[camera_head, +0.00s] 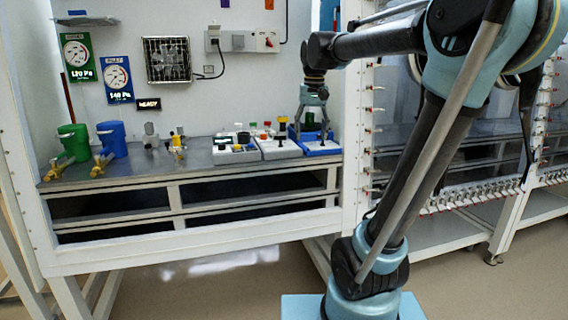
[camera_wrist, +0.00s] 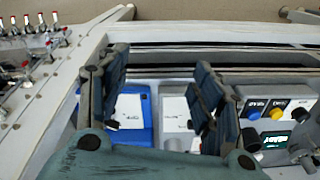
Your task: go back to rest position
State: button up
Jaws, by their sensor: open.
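My gripper (camera_head: 312,136) is at the end of my arm, pointing down over the blue tray (camera_head: 322,150) at the right end of the bench. In the wrist view its two dark fingers (camera_wrist: 160,65) are spread wide apart. Nothing shows held between them. The blue tray also shows below the left finger in the wrist view (camera_wrist: 148,106), with a white labelled panel in it. A white tray (camera_wrist: 176,132) shows between the fingers. I cannot tell the exact height of the fingertips above the trays.
The bench (camera_head: 195,158) carries two white trays with small coloured parts, green (camera_head: 73,142) and blue (camera_head: 112,138) containers, and small fittings (camera_head: 177,143). A white frame post (camera_head: 352,130) stands close right of my gripper. Valve rows (camera_head: 480,195) lie farther right.

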jog(key=s+d+f, duration=0.5)
jog(key=s+f, duration=0.5)
jog(key=f, duration=0.3)
jog(key=s+d+f+t, duration=0.1)
jog(key=s+d+f, duration=0.4)
jog(key=s+f, duration=0.6)
notch_tip(320, 180, down, 2)
jog(key=shift+f, duration=0.15)
jog(key=shift+w+f, duration=0.2)
jog(key=shift+w, duration=0.25)
